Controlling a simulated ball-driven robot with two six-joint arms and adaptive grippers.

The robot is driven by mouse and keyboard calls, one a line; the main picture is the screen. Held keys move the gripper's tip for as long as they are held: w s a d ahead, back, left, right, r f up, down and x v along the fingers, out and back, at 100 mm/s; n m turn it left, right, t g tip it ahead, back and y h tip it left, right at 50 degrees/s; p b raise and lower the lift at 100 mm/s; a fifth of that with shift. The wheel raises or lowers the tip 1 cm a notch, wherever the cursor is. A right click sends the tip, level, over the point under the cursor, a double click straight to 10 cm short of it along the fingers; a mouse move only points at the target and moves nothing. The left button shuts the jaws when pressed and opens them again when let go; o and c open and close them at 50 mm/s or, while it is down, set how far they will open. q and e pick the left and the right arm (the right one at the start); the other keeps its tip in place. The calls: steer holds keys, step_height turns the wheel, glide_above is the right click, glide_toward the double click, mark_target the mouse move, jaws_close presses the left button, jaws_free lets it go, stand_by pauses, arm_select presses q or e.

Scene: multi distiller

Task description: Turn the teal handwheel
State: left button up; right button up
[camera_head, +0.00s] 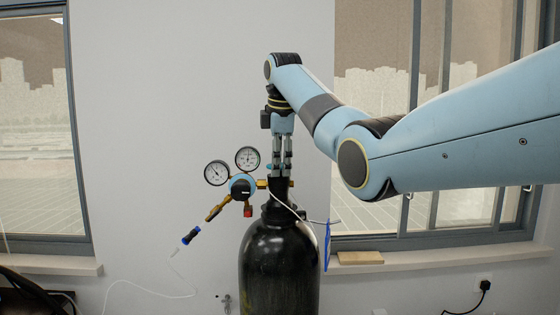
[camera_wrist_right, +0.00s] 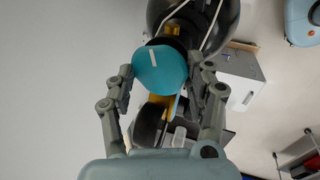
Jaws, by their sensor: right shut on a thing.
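The teal handwheel (camera_wrist_right: 160,72) is a round knob with a white mark, on top of the black gas cylinder (camera_head: 279,262). It shows clearly in the right wrist view, and in the head view the fingers hide most of it. My right gripper (camera_head: 281,172) points straight down over the cylinder's valve. In the right wrist view its two fingers (camera_wrist_right: 166,78) are on either side of the handwheel, shut on it. My left gripper is in neither view.
A regulator (camera_head: 242,187) with two round gauges (camera_head: 217,172) sticks out to the left of the valve, close to my right gripper. A thin white hose runs past the cylinder's neck. A wooden block (camera_head: 360,258) lies on the right window sill. Bare wall lies to the left.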

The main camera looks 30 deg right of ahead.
steer(key=m, duration=0.2)
steer(key=m+h, duration=0.1)
steer(key=m, duration=0.1)
steer(key=shift+w+a+r+m+g, duration=0.1)
steer(key=shift+w+a+m+g, duration=0.05)
steer(key=shift+m+g, duration=0.2)
steer(key=m, duration=0.2)
steer(key=m+g, duration=0.1)
steer(key=m, duration=0.2)
steer(key=shift+w+g+h, duration=0.15)
steer(key=shift+g+h, duration=0.1)
steer(key=shift+h, duration=0.15)
steer(key=o, duration=1.2)
steer(key=shift+c, duration=0.2)
steer(key=w+v, duration=0.1)
steer(key=v, duration=1)
steer(key=shift+s+r, duration=0.35)
steer(key=shift+s, duration=0.15)
steer(key=shift+a, duration=0.15)
